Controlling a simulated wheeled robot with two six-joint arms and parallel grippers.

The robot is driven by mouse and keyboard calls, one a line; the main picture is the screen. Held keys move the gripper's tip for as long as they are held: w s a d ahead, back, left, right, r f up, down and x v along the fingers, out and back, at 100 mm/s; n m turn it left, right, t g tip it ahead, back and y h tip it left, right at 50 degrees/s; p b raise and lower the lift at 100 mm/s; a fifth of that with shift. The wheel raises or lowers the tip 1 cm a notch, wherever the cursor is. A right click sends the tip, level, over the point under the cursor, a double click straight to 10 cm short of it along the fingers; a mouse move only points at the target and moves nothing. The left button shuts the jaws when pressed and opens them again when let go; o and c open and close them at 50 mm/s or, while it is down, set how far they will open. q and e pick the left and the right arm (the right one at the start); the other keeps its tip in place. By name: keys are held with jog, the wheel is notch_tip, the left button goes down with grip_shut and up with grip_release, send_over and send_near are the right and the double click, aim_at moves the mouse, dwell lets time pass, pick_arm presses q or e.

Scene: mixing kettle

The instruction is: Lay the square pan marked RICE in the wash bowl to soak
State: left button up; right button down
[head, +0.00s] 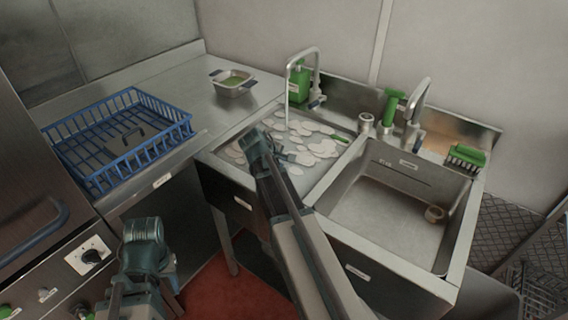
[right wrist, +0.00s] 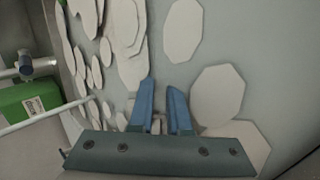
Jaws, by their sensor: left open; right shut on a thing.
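A small square metal pan (head: 232,90) with blue end grips and a greenish inside sits on the steel counter behind the wash bowl; I cannot read its marking. The wash bowl (head: 318,186) is the left basin, covered in pale foam flakes. My right gripper (head: 284,152) is low over the foam in that basin. In the right wrist view its blue fingers (right wrist: 162,98) stand close together over the flakes; what they hold is hidden or too small to name. My left gripper (head: 146,232) is open at lower left, in front of the counter, apart from the pan.
A blue wire rack (head: 118,125) with a dark item inside stands on the left counter. Counter beside the pan is clear.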

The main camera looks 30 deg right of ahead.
pick_arm(q)
notch_tip(320, 180, down, 6)
jog(key=b, duration=0.5)
pick_arm(e)
notch_tip(320, 180, down, 6)
jog(key=shift+f, duration=0.1)
jog(key=shift+c, duration=1.6)
grip_release()
pick_arm(q)
jog(key=shift+r+p, duration=2.75)
jog(key=shift+p, duration=0.05)
pick_arm(e)
jog(key=v, duration=0.7)
pick_arm(q)
jog(key=shift+r, duration=0.1)
